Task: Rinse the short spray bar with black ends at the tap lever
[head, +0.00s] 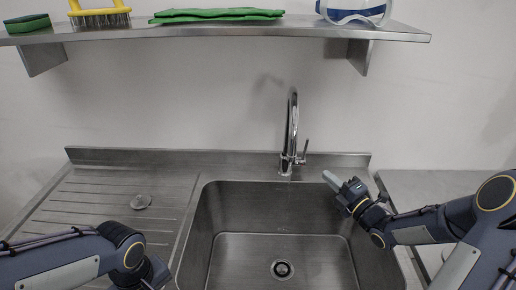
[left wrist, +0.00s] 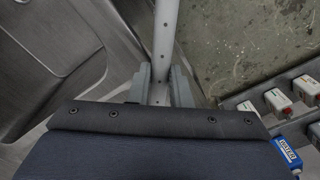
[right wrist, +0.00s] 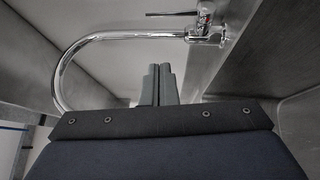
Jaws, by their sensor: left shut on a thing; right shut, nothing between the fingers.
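The spray bar (left wrist: 164,35) is a pale grey tube with small holes along it. My left gripper (left wrist: 158,84) is shut on it; its far end runs out of the left wrist view and no black end shows. In the head view the left arm is at the lower left, its fingers and the bar out of frame. The chrome tap (head: 292,125) stands behind the sink, with its tap lever (head: 305,148) on the right side. My right gripper (head: 331,180) is shut and empty, just right of and in front of the lever. The tap (right wrist: 208,32) also shows in the right wrist view.
The steel sink (head: 320,208) is empty, with a drain (head: 282,269). A shelf (head: 230,32) hangs above. White boxes (left wrist: 278,100) and a blue box (left wrist: 287,152) show below right in the left wrist view.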

